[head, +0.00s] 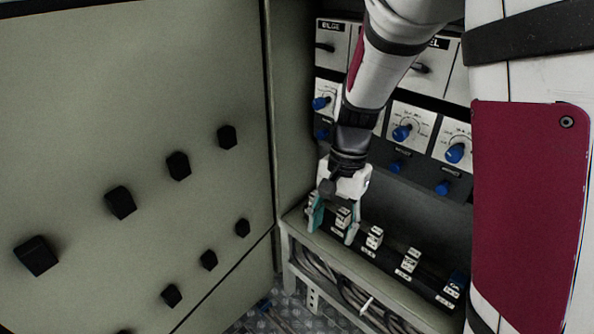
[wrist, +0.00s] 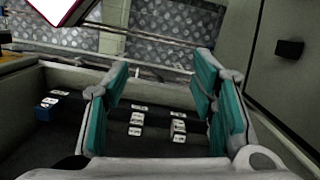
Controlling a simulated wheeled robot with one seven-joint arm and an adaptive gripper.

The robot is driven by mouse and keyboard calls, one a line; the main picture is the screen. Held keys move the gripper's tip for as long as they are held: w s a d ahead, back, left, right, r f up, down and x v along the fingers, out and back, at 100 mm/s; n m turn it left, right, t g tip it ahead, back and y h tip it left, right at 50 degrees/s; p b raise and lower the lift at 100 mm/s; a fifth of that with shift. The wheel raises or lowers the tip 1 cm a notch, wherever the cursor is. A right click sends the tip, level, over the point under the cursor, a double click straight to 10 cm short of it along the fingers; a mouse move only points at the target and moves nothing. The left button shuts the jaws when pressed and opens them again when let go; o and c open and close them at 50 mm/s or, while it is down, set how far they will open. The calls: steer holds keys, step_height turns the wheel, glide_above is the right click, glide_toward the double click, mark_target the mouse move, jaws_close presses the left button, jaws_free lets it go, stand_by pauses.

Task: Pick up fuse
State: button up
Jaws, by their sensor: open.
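Several small white-and-black fuses stand in a row on a dark strip in the head view. One fuse (head: 343,217) shows between the two teal-padded fingers of my gripper (head: 334,228), with more fuses, such as this fuse (head: 374,237), to the right. My gripper is open, pointing down over the strip. In the wrist view my gripper (wrist: 161,80) is spread wide, and a left fuse (wrist: 137,123) and a right fuse (wrist: 178,129) appear between its fingers. No finger clearly touches a fuse. I cannot tell how far the fingertips are above the strip.
A panel with blue knobs (head: 402,133) rises behind the strip. A large cabinet face with black knobs (head: 120,202) stands to the left. A ledge (head: 372,284) runs along the strip's front, with cables (head: 330,283) below. A blue-topped piece (wrist: 46,108) sits at the strip's left in the wrist view.

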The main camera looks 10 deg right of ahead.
steer(key=w+d+f+m+h, duration=0.1)
steer(key=w+f+m+h, duration=0.15)
steer(key=w+f, duration=0.45)
steer(key=t+h+b, duration=0.1)
steer(key=t+h, duration=0.7)
glide_toward(312, 198)
steer(key=shift+y, duration=0.25)
steer(key=x, duration=0.5)
steer(key=shift+d+r, duration=0.2)
steer(key=shift+r, duration=0.05)
steer(key=b+x, duration=0.2)
steer(key=x, duration=0.5)
steer(key=shift+f, duration=0.2)
jaws_close()
